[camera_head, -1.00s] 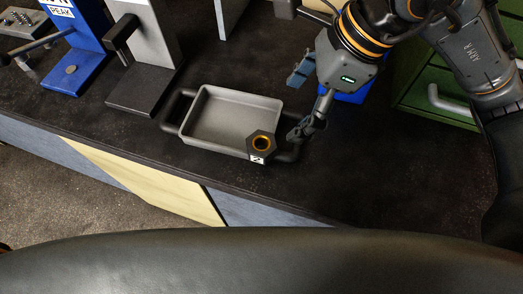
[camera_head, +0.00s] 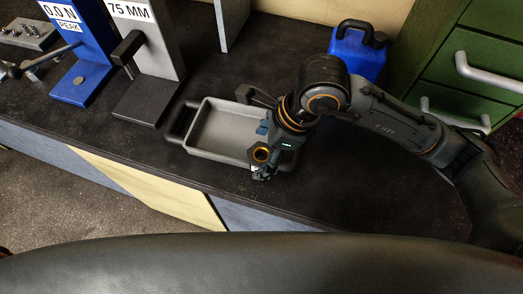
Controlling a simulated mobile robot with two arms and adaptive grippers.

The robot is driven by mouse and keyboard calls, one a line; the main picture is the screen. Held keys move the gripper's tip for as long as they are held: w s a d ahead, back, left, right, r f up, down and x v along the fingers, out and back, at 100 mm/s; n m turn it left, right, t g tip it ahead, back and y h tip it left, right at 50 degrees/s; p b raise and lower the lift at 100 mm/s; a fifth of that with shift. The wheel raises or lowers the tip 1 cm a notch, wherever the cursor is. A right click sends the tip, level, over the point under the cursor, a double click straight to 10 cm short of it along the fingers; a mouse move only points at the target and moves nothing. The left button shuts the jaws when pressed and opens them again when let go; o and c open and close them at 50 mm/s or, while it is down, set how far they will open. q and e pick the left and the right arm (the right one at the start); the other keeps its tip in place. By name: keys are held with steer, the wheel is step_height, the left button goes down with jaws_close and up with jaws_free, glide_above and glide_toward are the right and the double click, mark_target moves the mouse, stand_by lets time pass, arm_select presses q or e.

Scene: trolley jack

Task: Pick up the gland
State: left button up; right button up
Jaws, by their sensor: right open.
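The gland (camera_head: 261,155) is a dark hexagonal piece with an orange ring around its central hole. It sits at the right front corner of the grey tray (camera_head: 217,130), partly hidden by my right gripper. My right gripper (camera_head: 264,151) is open, with one finger on the far side of the gland and one on the near side. I cannot tell whether the fingers touch it. My left gripper is not in view.
A blue stand (camera_head: 78,82) and a grey stand (camera_head: 150,95) are at the left. A blue container (camera_head: 355,55) and green drawers (camera_head: 480,60) are at the back right. The dark bench top (camera_head: 345,190) is clear at the front right.

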steer(key=shift+a+f, duration=0.1)
steer(key=shift+f, duration=0.2)
steer(key=c, duration=1.6)
steer(key=shift+c, duration=0.8)
steer(key=shift+r, duration=0.1)
